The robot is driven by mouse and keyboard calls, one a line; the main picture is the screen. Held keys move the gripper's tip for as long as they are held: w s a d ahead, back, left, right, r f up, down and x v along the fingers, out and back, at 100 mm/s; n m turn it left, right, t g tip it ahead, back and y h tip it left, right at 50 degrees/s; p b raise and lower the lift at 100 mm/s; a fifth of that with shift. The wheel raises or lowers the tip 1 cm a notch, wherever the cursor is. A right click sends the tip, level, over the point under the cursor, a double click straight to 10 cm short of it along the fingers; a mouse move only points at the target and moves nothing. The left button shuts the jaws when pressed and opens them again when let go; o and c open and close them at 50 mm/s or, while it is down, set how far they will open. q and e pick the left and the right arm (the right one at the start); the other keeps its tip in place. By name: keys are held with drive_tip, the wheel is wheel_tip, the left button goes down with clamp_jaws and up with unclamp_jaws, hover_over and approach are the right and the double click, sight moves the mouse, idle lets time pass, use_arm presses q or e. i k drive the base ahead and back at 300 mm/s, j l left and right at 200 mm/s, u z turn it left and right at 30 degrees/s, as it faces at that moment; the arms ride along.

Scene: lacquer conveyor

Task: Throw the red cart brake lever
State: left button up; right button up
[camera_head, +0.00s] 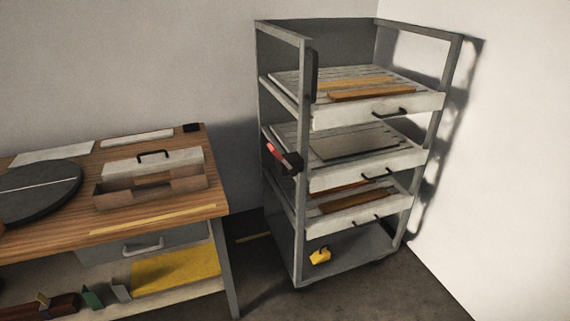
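The red brake lever (273,151) sits on the left side of the grey cart (301,200), at about the height of the middle tray. It slants, with its red end up and to the left of a black mount (291,162). The cart stands in the corner and holds white slatted trays with dark handles. Neither of my grippers shows in the head view.
A gap of floor lies between bench and cart. A yellow object (320,256) is on the cart's bottom shelf.

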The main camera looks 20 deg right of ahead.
sight(292, 169)
drive_tip(key=i+z, duration=0.1)
drive_tip(key=z, duration=0.65)
drive_tip(key=i+j+z, duration=0.15)
drive_tip(key=j+z, duration=0.15)
drive_tip(key=i+j+z, duration=0.15)
drive_tip(key=j+z, duration=0.15)
drive_tip(key=j, duration=0.15)
drive_tip(key=j+z, duration=0.3)
drive_tip(key=i+j, duration=0.05)
drive_tip(key=j, duration=0.05)
